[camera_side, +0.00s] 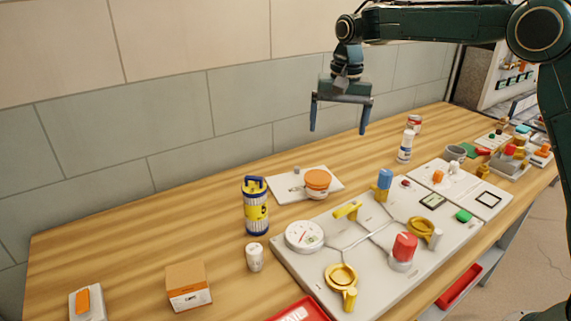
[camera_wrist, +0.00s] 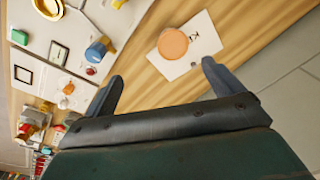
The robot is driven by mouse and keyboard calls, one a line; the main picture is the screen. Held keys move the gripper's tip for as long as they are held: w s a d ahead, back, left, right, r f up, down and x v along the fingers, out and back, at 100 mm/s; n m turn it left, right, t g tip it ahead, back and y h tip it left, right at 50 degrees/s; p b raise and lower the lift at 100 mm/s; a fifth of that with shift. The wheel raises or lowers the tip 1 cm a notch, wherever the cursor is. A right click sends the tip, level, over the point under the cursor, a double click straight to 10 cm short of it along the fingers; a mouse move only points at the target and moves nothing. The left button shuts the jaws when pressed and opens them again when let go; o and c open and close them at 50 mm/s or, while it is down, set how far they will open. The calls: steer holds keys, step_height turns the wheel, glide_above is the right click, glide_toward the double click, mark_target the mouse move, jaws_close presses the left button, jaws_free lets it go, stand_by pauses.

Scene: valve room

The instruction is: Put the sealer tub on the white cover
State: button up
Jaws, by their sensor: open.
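The tub with an orange lid (camera_side: 317,180), which looks like the sealer tub, appears to stand on the near right part of a flat white plate (camera_side: 287,191), which looks like the white cover. In the wrist view the tub (camera_wrist: 173,44) overlaps the plate's edge (camera_wrist: 203,28); I cannot tell whether its whole base rests on the plate. My gripper (camera_side: 338,131) is open and empty, high above the table with its fingers pointing down. In the wrist view, the tub lies ahead of the space between the fingertips (camera_wrist: 162,71).
A yellow and blue canister (camera_side: 256,206) stands left of the plate. A grey panel (camera_side: 366,285) with valves and a red knob (camera_side: 403,248) lies in front. A white bottle (camera_side: 405,146) stands to the right. Wood at the back left is bare.

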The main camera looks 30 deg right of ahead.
steer(key=s+r+n+t, duration=0.1)
steer(key=s+r+n, duration=0.1)
steer(key=s+r, duration=0.6)
steer(key=s+f+n+t, duration=0.1)
steer(key=s+f+n, duration=0.1)
steer(key=s, duration=1.1)
steer(key=s+d+f+n+t, duration=0.1)
steer(key=s+f+n+t, duration=0.1)
steer(key=s, duration=1.2)
steer(key=shift+s+d+f+n+t, duration=0.25)
steer(key=shift+s+f+n+t, duration=0.05)
steer(key=shift+f+n, duration=0.6)
steer(key=shift+c, duration=0.4)
